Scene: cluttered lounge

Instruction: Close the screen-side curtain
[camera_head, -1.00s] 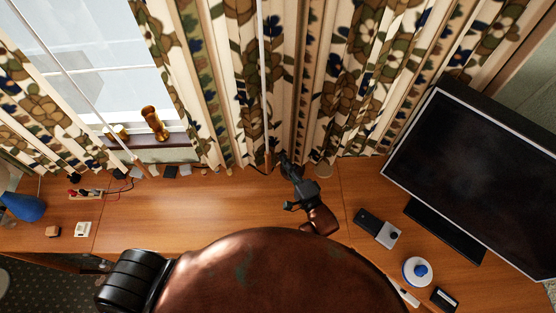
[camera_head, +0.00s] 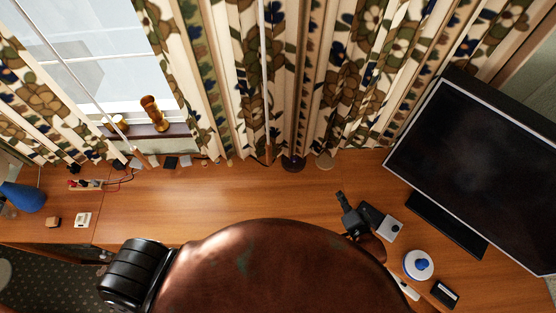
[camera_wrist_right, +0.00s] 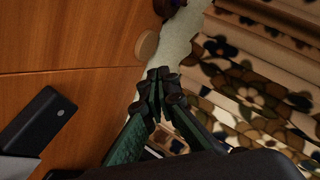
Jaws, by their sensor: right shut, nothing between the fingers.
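The screen-side curtain (camera_head: 375,70), cream with brown flowers and blue leaves, hangs in folds from beside the window to behind the screen (camera_head: 480,160). Its left edge slants beside the bare window pane (camera_head: 110,70). The other curtain (camera_head: 40,105) hangs at the far left. My right gripper (camera_head: 340,196) is over the desk, left of the screen and apart from the curtain. In the right wrist view its fingers (camera_wrist_right: 160,76) are together and empty, with curtain cloth (camera_wrist_right: 250,90) beyond them. My left gripper is not in view.
White rods (camera_head: 264,80) hang before the curtains. A dark round piece (camera_head: 293,163) and a tan disc (camera_head: 325,161) sit at the curtain's foot. A black-and-grey device (camera_head: 391,230) and a white-blue round item (camera_head: 418,265) lie right of my gripper. The middle desk (camera_head: 220,195) is clear.

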